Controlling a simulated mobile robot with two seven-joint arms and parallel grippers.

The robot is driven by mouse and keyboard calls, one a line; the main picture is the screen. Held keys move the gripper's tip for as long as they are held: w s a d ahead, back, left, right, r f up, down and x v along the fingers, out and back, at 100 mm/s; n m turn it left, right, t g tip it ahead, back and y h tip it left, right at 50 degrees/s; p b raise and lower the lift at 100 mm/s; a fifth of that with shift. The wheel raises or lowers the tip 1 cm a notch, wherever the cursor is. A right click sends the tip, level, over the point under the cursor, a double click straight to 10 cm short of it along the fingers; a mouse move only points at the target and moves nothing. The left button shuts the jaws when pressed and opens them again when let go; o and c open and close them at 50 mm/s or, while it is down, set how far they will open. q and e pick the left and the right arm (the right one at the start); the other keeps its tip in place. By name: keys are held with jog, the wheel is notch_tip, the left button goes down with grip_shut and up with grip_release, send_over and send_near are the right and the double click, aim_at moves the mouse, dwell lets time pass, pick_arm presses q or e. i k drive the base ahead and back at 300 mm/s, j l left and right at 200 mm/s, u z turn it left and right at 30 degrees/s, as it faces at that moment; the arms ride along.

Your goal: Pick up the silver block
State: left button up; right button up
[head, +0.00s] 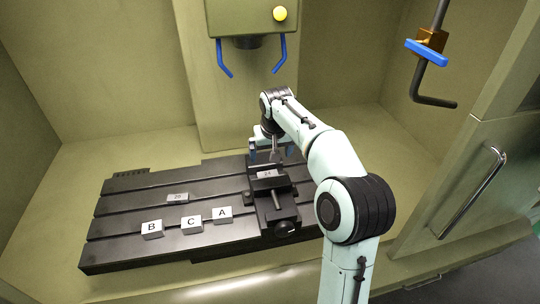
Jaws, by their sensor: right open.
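A small silver-grey block (267,173) with a dark marking sits at the top of the dark vise (264,187), between or on its jaws; I cannot tell which. My right gripper (270,156) is just behind and above the vise, close to this block, pointing down. It is open, and its fingers are partly hidden by the vise and my own arm. I cannot tell whether it touches the block. My left gripper is not in view.
The vise stands on a dark slotted table (130,207). A flat grey plate (177,197) and light blocks marked B (152,229), C (191,225) and A (222,215) lie left of it. A spindle head (250,18) with blue prongs hangs above. A door handle (474,191) is at right.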

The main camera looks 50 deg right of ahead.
aim_at(191, 224)
jog(key=k+j, duration=0.15)
jog(key=j, duration=0.15)
jog(key=k+j, duration=0.1)
jog(key=j, duration=0.2)
jog(key=k+j, duration=0.15)
jog(key=j, duration=0.2)
jog(key=k+j, duration=0.15)
jog(key=j, duration=0.15)
